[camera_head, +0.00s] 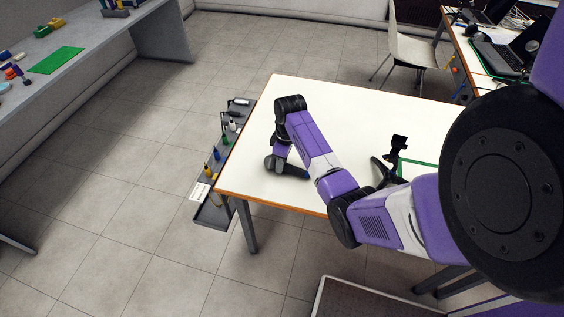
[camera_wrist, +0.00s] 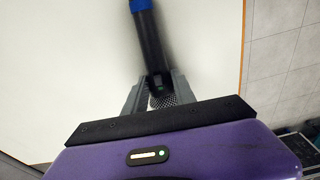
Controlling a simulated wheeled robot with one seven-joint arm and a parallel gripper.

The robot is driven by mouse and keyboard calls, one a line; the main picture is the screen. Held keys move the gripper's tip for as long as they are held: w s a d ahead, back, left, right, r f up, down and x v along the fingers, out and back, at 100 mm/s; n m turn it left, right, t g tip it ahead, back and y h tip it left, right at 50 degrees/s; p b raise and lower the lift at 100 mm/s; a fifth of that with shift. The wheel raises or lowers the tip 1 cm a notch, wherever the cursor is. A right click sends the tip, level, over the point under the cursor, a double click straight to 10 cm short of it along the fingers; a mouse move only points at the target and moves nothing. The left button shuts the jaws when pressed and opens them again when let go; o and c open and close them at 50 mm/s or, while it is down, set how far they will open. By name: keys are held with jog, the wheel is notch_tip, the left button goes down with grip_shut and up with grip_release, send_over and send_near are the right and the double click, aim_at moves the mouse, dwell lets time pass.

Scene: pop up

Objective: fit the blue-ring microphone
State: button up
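The blue-ring microphone (camera_wrist: 151,42) is a dark rod with a blue band at its far end and a mesh head near my gripper. In the head view the microphone (camera_head: 294,172) is low over the white table, pointing right; whether it touches the tabletop is unclear. My gripper (camera_wrist: 161,82) has its fingers close against both sides of it near the head end.
A grey rack (camera_head: 211,213) with several colored items and a white label hangs along the table's left edge. A green outline (camera_head: 420,163) lies beside the stand. The white table (camera_head: 340,105) is clear behind my arm. A chair (camera_head: 412,45) stands behind it.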

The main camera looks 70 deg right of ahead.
grip_shut()
notch_tip(320, 180, up, 5)
jog(key=p, duration=0.5)
jog(key=shift+r, duration=0.15)
